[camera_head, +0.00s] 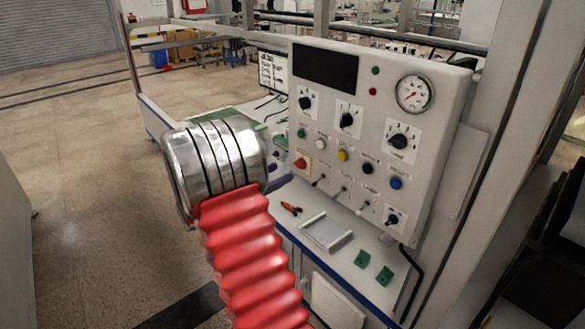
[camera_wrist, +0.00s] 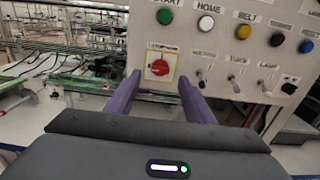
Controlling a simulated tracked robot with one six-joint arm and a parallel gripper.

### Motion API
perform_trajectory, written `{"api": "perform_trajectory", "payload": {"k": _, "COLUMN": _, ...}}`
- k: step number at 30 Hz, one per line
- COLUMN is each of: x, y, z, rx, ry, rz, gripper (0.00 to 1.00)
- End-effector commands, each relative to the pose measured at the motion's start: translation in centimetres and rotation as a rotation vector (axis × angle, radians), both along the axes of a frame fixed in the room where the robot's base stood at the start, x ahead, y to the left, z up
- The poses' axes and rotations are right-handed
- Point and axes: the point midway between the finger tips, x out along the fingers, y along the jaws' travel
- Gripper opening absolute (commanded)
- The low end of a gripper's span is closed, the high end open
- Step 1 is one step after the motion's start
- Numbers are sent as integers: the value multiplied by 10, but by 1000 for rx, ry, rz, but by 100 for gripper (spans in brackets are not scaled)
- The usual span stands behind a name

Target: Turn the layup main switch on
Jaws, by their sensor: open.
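The main switch is a red rotary knob on a yellow-edged plate (camera_wrist: 161,66), at the lower left of the control panel in the wrist view. In the head view the red knob (camera_head: 300,163) shows just past my arm. The label above it is too blurred to read. My gripper (camera_wrist: 159,80) is open and empty, with one purple finger either side of the switch in the picture. The fingertips appear short of the panel, and I see no contact. In the head view my arm hides most of the gripper; a purple finger part (camera_head: 278,181) shows.
The panel (camera_head: 420,168) carries several buttons, dials and a gauge (camera_head: 413,93). A row of toggle levers (camera_wrist: 235,82) sits right of the switch. Below, the bench holds an orange-handled tool (camera_head: 291,209), a shallow tray (camera_head: 327,232) and green blocks (camera_head: 363,259).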

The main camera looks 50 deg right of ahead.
Motion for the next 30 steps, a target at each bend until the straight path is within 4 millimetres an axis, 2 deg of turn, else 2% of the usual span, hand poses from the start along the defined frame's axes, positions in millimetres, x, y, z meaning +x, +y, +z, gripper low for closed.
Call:
{"api": "perform_trajectory", "payload": {"k": 6, "x": -8, "y": -34, "z": 0, "rx": 0, "ry": 0, "rz": -2, "gripper": 48}}
{"api": "perform_trajectory", "payload": {"k": 13, "x": -14, "y": -61, "z": 0, "rx": 1, "ry": 0, "rz": -2, "gripper": 48}}
{"api": "perform_trajectory", "payload": {"k": 25, "x": -15, "y": -67, "z": 0, "rx": 0, "ry": 0, "rz": 0, "gripper": 48}}
{"api": "perform_trajectory", "payload": {"k": 30, "x": -15, "y": -67, "z": 0, "rx": 0, "ry": 0, "rz": 0, "gripper": 36}}
